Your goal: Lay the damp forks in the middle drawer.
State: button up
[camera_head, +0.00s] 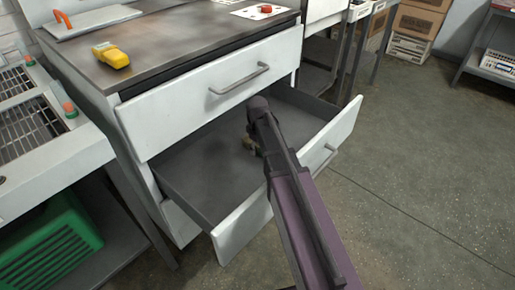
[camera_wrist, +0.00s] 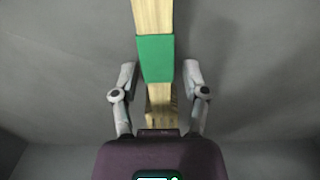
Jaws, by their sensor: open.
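The middle drawer (camera_head: 200,180) of the grey cabinet is pulled open. My gripper (camera_wrist: 160,70) is over its inside, with its fingers spread on both sides of a pale wooden piece with a green band (camera_wrist: 155,58). Both fingers look apart from the wood. The piece looks like the handle of a fork or a bundle of forks, but its ends are cut off or hidden. More wood shows below the band in the wrist view. In the head view, a small tan bit (camera_head: 249,144) shows beside my arm, which hides the rest.
The closed top drawer (camera_head: 160,118) overhangs the back of the open one. A yellow device (camera_head: 111,55) and a white board with an orange handle (camera_head: 92,20) lie on the worktop. A green crate (camera_head: 45,250) stands lower left. The floor at right is clear.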

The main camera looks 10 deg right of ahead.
jog(key=shift+r, duration=0.2)
notch_tip(320, 180, up, 12)
jog(key=p, duration=1.2)
dwell(0.7)
jog(key=s+m, duration=0.7)
jog(key=s, duration=1)
jog(key=shift+d, duration=0.15)
jog(key=shift+w, duration=0.1)
